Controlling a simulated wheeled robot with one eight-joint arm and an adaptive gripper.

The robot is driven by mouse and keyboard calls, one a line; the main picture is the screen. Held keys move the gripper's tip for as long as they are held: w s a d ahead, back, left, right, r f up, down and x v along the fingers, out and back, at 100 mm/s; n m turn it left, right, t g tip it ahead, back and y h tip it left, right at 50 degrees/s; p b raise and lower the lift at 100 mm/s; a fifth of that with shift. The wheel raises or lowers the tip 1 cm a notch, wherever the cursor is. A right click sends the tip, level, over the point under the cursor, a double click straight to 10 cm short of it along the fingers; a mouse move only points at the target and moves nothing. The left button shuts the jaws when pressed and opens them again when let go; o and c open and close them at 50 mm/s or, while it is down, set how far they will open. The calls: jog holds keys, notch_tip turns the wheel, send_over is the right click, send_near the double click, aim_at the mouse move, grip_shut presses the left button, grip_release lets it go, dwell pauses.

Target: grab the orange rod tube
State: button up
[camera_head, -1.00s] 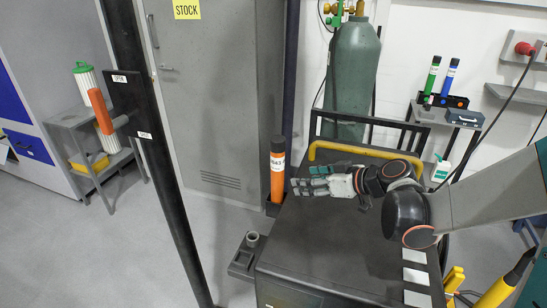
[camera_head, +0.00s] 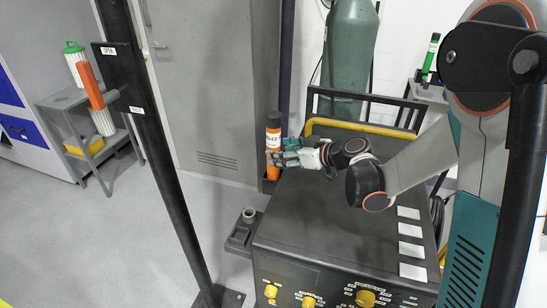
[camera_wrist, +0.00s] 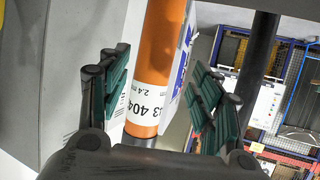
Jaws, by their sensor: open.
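The orange rod tube (camera_head: 273,138) stands upright in a dark holder (camera_head: 267,187) at the left side of the black machine. It has a black cap and a white label. My gripper (camera_head: 277,158) is at the tube's upper part, and its fingers hide some of the tube in the head view. In the wrist view the tube (camera_wrist: 160,50) with its printed label runs between the two spread green-padded fingers of my gripper (camera_wrist: 155,88). Gaps show on both sides, so the fingers are open around the tube without gripping it.
The black machine (camera_head: 330,215) lies below my arm, with a yellow handle bar (camera_head: 370,130) at its back. A green gas cylinder (camera_head: 350,60) stands behind. A dark post (camera_head: 150,140) with an orange handle (camera_head: 90,85) is at the left.

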jog(key=x, duration=0.1)
jog(key=b+x, duration=0.1)
jog(key=x, duration=0.1)
jog(key=b+x, duration=0.1)
jog(key=x, duration=0.1)
jog(key=shift+w+d+f, duration=0.15)
jog(key=shift+d+f, duration=0.2)
jog(key=shift+c, duration=0.6)
grip_shut()
